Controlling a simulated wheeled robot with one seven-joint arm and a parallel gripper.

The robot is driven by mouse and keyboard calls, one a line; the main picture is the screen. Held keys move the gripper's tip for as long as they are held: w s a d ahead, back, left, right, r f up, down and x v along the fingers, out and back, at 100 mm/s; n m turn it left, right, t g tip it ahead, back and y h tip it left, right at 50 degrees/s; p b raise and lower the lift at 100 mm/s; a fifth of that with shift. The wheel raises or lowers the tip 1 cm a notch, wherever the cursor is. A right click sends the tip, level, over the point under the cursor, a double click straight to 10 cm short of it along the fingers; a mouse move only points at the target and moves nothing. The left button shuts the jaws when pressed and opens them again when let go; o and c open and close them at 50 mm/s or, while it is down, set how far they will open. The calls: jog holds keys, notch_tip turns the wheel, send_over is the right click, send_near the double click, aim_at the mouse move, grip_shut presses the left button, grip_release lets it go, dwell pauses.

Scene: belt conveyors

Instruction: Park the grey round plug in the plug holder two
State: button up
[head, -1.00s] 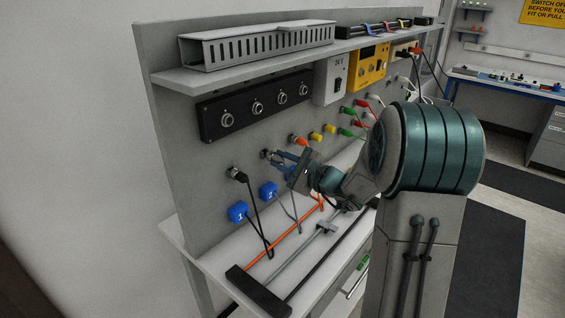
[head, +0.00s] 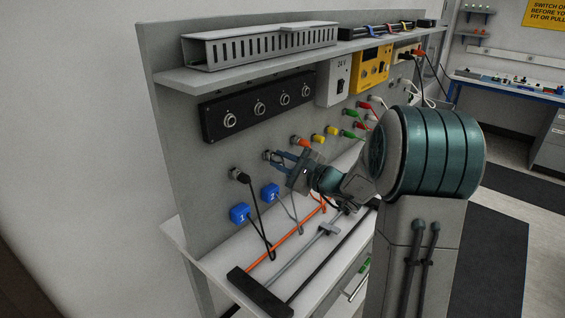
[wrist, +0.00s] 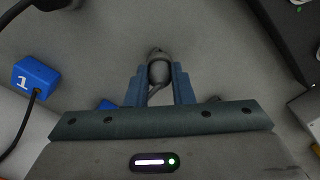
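The grey round plug (wrist: 158,70) is between the two blue fingers of my gripper (wrist: 159,84) in the wrist view, and both fingers lie close against its sides. Its cord runs back between the fingers. In the head view my gripper (head: 280,160) is at the panel, at a socket (head: 267,155) right of the black plug; the grey plug is mostly hidden there. How deep it sits in the socket I cannot tell. The plug holder two (head: 270,192), a blue block, is on the panel below my gripper. In the wrist view only a blue corner (wrist: 106,104) shows behind the hand.
A black plug (head: 240,175) sits in a panel socket at left, above blue holder one (head: 239,213). Coloured plugs (head: 318,140) line the panel to the right. A shelf (head: 270,68) overhangs, and rods lie on the bench (head: 215,262).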

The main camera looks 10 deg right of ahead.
jog(key=o, duration=0.4)
jog(key=shift+o, duration=0.2)
jog(key=b+v, duration=0.3)
jog(key=v, duration=1.1)
jog(key=s+a+f+n+g, duration=0.2)
jog(key=s+a+n+g, duration=0.25)
jog(key=a, duration=0.25)
jog(key=s+a+f+n+g, duration=0.3)
jog(key=s+a+n+g, duration=0.15)
jog(key=s+a, duration=0.2)
jog(key=s+d+f+n+g+h, duration=0.2)
jog(key=s+d+f+n+h, duration=0.1)
jog(key=s+n+h, duration=0.7)
jog(key=shift+s+d+f+n+g+h, duration=0.2)
jog(key=shift+s+d+n+g+h, duration=0.1)
jog(key=shift+g, duration=0.1)
